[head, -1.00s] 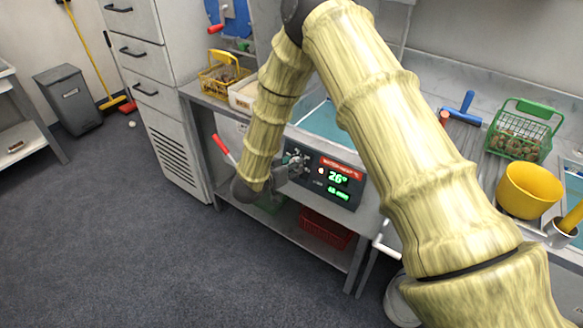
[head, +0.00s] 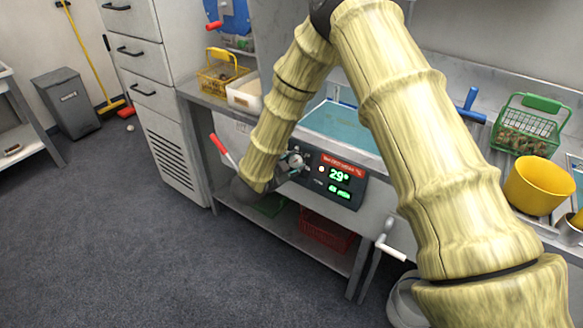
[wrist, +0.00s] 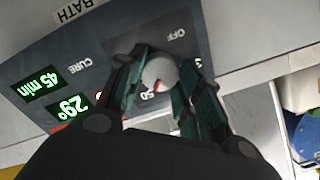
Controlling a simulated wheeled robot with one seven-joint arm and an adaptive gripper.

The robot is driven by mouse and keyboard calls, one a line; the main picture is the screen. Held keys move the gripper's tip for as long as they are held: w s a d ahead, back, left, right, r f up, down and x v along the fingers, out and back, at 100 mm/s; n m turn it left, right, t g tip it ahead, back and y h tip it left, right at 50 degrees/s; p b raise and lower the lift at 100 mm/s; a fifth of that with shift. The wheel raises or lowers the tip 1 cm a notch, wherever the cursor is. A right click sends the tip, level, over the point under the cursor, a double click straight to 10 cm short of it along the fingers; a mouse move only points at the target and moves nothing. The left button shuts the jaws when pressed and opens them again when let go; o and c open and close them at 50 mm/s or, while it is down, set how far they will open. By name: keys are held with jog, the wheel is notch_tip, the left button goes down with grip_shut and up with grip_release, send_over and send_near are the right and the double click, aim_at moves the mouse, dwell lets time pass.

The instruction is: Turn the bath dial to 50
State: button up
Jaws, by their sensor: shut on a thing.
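The bath dial (wrist: 158,75) is a round grey knob with a red pointer mark on the dark control panel (wrist: 60,62). My gripper (wrist: 160,92) is shut on the dial, one finger on each side, in the wrist view. The red mark points down towards the "50" label in that view. In the head view the panel (head: 350,190) shows green digits reading 29°, and the dial (head: 296,160) is partly hidden by my gripper (head: 290,168). The wrist view also shows "45 min" and the labels OFF, CURE and BATH.
The water bath (head: 340,125) is above the panel. A red-handled lever (head: 220,145) stands left of my wrist, and a white-handled crank (head: 390,250) is to the right. A red basket (head: 325,232) sits on the shelf below.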

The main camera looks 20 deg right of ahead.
jog(key=shift+f+m, duration=0.1)
jog(key=shift+m, duration=0.5)
jog(key=shift+b, duration=0.3)
jog(key=o, duration=1.1)
jog(key=shift+c, duration=0.2)
jog(key=shift+a, duration=0.1)
jog(key=v, duration=1.2)
